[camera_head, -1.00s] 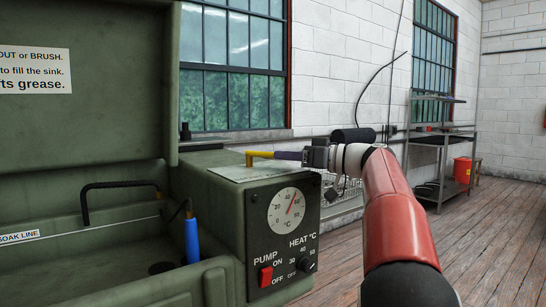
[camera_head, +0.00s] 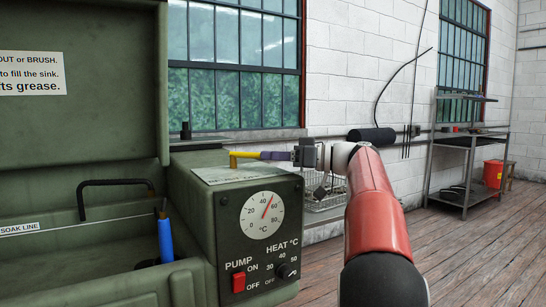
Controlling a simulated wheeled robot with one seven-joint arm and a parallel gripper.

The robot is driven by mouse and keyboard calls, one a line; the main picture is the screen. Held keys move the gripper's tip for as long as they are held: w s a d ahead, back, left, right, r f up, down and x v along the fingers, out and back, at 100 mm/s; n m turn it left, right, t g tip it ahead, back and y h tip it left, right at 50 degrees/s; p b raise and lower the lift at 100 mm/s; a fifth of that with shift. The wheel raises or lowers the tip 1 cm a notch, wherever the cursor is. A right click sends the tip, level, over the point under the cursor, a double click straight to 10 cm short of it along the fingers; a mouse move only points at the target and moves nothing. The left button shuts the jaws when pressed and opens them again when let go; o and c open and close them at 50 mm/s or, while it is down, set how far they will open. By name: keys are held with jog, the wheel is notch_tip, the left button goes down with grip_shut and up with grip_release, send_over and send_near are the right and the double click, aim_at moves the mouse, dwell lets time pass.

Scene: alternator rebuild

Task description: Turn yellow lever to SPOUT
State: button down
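The yellow lever (camera_head: 245,155) stands on top of the green washer's control box (camera_head: 185,195), by a pale label plate (camera_head: 225,175). A short bent end goes down at its left and its bar runs right toward my gripper. My gripper (camera_head: 267,155) is at the right end of the lever, with purplish fingers in line with the bar. They look to be touching or around its end, but the view is side-on and small. I cannot tell whether the fingers are shut on it. The SPOUT marking is not readable here.
The box front has a gauge (camera_head: 262,216), a red pump switch (camera_head: 239,282) and a heat knob (camera_head: 287,271). A black spout (camera_head: 115,183) and a blue brush (camera_head: 165,238) are in the sink at left. A wire basket (camera_head: 325,194) is behind my arm. Open floor lies at right.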

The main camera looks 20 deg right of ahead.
jog(key=c, duration=1.4)
grip_release()
jog(key=shift+d, duration=0.1)
jog(key=v, duration=0.7)
jog(key=shift+s+d+b, duration=0.2)
jog(key=shift+d+b, duration=0.1)
